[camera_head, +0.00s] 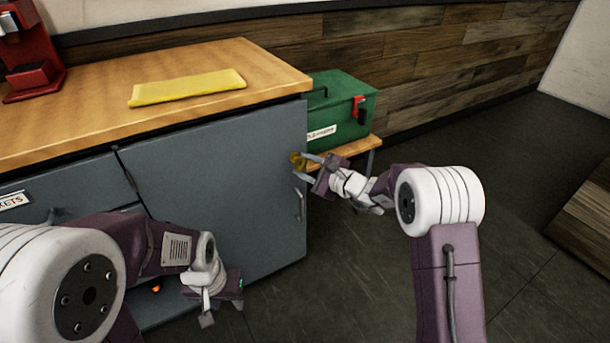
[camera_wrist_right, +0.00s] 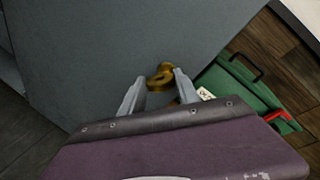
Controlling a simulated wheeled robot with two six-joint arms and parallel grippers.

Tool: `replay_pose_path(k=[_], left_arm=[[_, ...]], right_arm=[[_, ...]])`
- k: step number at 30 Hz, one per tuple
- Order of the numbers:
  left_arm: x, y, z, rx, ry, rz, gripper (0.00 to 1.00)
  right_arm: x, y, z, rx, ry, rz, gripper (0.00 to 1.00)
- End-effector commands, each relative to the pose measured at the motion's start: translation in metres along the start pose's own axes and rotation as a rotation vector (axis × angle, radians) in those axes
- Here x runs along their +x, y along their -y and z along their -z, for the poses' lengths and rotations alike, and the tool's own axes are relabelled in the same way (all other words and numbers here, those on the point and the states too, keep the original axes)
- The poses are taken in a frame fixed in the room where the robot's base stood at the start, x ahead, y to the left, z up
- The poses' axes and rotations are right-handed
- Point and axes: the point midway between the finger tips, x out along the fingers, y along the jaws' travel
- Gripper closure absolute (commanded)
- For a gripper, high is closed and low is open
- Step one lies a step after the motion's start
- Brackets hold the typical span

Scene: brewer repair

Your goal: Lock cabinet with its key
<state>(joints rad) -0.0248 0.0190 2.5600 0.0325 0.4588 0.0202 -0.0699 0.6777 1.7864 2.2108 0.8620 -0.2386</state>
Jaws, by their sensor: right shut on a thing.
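The grey cabinet (camera_head: 225,180) has a closed-looking door with a vertical handle (camera_head: 299,204) near its right edge. My right gripper (camera_head: 300,168) is at the upper right edge of this door, shut on a brass-coloured key (camera_head: 297,160). The right wrist view shows the key's bow (camera_wrist_right: 160,77) between the two fingertips, close against the grey door. The key's shaft and any lock are hidden, so I cannot tell whether it is in a lock. My left gripper (camera_head: 222,308) hangs low in front of the cabinet, away from the key; its finger gap is unclear.
A folded yellow cloth (camera_head: 188,88) and a red machine (camera_head: 30,50) are on the wooden countertop (camera_head: 100,125). A green toolbox (camera_head: 338,105) stands on a small wooden stand right of the cabinet. Dark floor (camera_head: 440,140) is free at the right.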

Motion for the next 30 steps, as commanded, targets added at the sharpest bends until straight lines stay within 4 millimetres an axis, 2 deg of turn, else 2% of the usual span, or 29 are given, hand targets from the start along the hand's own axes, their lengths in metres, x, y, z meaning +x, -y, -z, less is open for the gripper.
replay_pose_path(k=[1,15,21,30], left_arm=[[0.018,0.0,-0.002,0.0,0.0,0.0,0.6],[0.106,0.002,-0.011,0.0,0.0,0.0,0.6],[0.129,0.003,-0.013,0.0,0.0,0.0,0.6],[0.147,0.003,-0.015,0.0,0.0,0.0,0.6]], right_arm=[[0.002,-0.006,0.005,-0.042,-0.01,0.002,1.0],[0.002,-0.007,0.003,-0.452,-0.144,0.005,1.0],[0.002,-0.006,0.001,-0.584,-0.189,0.003,1.0],[0.002,-0.004,-0.002,-0.706,-0.229,0.002,1.0]])
